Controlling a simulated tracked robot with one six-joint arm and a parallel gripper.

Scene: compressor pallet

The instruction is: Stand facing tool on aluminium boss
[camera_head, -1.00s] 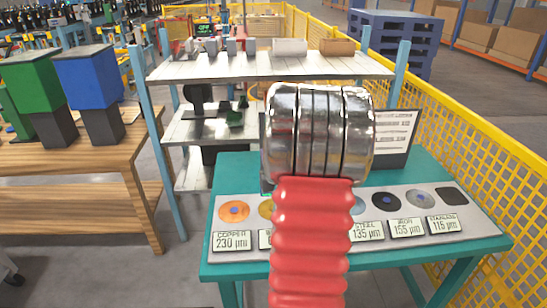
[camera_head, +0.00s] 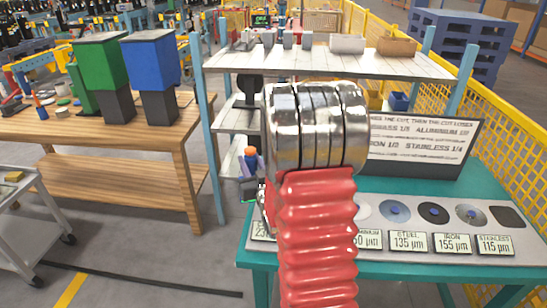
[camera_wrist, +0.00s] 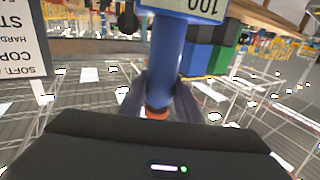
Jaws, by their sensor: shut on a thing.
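My gripper (camera_wrist: 158,104) is shut on the facing tool (camera_wrist: 168,62), a blue shaft with an orange band and a pale plate reading 100, upside down in the wrist view. In the head view, an orange-topped blue-purple thing (camera_head: 250,156), seemingly the held tool, shows left of my arm, clear of the strip of bosses. The aluminium boss (camera_head: 363,210) appears as a pale disc on the white strip, partly hidden behind my red bellows. Its label (camera_head: 367,240) is partly covered. The copper and brass discs are hidden by my arm.
The strip lies on a teal table (camera_head: 400,267), with steel, iron and stainless discs to the right. A sign (camera_head: 420,140) stands behind it. A grey shelf (camera_head: 330,64), yellow fence (camera_head: 520,150) and wooden bench (camera_head: 80,128) surround it.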

